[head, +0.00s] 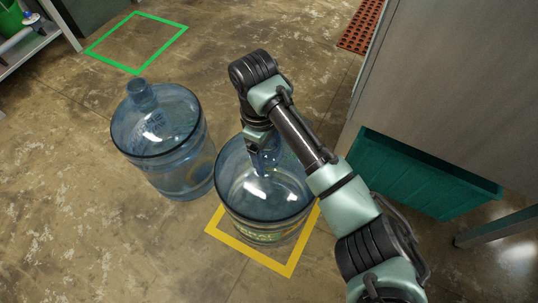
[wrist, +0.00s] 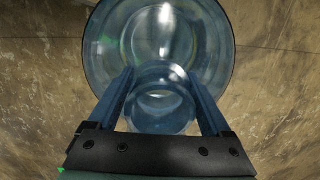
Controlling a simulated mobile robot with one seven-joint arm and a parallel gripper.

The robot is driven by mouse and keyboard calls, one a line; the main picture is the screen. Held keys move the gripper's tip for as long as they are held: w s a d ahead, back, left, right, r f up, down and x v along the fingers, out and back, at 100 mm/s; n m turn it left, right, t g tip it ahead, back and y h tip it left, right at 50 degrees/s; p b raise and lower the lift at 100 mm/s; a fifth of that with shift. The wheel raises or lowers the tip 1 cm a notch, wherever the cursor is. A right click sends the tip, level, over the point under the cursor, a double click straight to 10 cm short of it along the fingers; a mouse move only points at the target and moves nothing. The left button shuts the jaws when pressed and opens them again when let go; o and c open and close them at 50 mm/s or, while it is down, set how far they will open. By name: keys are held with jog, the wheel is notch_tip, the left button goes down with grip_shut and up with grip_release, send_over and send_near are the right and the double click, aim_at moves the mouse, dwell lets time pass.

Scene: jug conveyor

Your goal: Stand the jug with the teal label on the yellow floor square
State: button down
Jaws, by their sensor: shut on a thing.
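My gripper (head: 266,160) reaches down from above and is shut on the neck of a clear blue jug (head: 262,192). In the wrist view, its two fingers (wrist: 160,100) flank the neck of this jug (wrist: 215,45). The jug is upright, over the yellow floor square (head: 250,254). I cannot tell whether its base touches the floor. Part of a label with yellow-green lettering shows low on its front; its teal colour is not clear. The square's far side is hidden behind the jug and my arm.
A second blue jug (head: 160,135) stands upright on the floor just to the left, with faint lettering. A green floor square (head: 98,54) lies empty at the back left. A teal crate (head: 425,180) sits under a grey counter (head: 455,90) at right. A shelf (head: 30,42) stands at far left.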

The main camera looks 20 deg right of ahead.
jog(key=shift+r, duration=0.1)
grip_release()
jog(key=shift+f, duration=0.2)
jog(key=shift+r, duration=0.1)
jog(key=r+p, duration=0.2)
jog(key=r, duration=0.2)
jog(key=r+p, duration=0.3)
jog(key=r, duration=0.1)
jog(key=w+a+r+p, duration=0.1)
jog(key=r+p, duration=0.2)
jog(key=r, duration=0.1)
jog(key=shift+w, duration=0.1)
